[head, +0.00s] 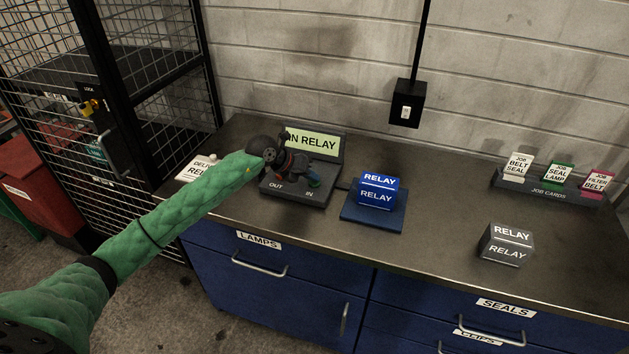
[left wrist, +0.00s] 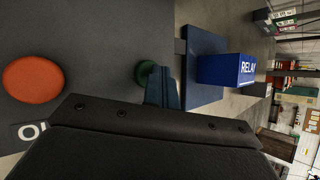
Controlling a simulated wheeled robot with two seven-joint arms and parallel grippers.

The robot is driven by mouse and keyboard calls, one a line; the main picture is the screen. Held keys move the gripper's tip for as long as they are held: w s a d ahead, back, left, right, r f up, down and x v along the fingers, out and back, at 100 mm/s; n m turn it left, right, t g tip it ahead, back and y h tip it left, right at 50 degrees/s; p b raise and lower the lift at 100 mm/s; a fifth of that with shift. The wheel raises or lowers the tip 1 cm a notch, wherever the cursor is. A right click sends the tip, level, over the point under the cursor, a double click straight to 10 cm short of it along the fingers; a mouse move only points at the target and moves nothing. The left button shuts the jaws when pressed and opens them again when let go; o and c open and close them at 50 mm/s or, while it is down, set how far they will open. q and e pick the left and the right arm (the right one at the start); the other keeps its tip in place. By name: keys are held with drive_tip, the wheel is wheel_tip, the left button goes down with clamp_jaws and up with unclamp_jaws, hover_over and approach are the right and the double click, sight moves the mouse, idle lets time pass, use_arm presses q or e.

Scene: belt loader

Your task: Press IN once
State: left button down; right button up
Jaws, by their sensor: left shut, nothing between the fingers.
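A dark console (head: 290,197) on the bench has labels OUT and IN and a lit pale-green display (head: 325,143) reading "IN RELAY", its left end partly covered by my gripper. My left gripper (head: 313,178) is shut and empty, pointing down over the IN side. In the left wrist view the blue fingertips (left wrist: 163,88) are right beside the green button (left wrist: 147,72) and partly cover it; I cannot tell whether they touch or press it. The orange-red OUT button (left wrist: 33,80) is clear of the fingers. My right gripper is not in view.
A blue RELAY box (head: 377,193) sits on a blue pad right of the console. A grey RELAY block (head: 505,246) stands farther right. A job card rack (head: 548,192) is at the back right. A white card (head: 197,168) lies left. A wire cage (head: 150,125) stands beside the bench.

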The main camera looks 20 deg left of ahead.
sight(311, 183)
use_arm(q)
drive_tip(key=shift+r, duration=0.15)
drive_tip(key=shift+r+p, duration=0.35)
drive_tip(key=shift+r, duration=0.45)
drive_tip(key=shift+r, duration=0.1)
drive_tip(key=shift+r+p, duration=0.95)
drive_tip(key=shift+r, duration=1.5)
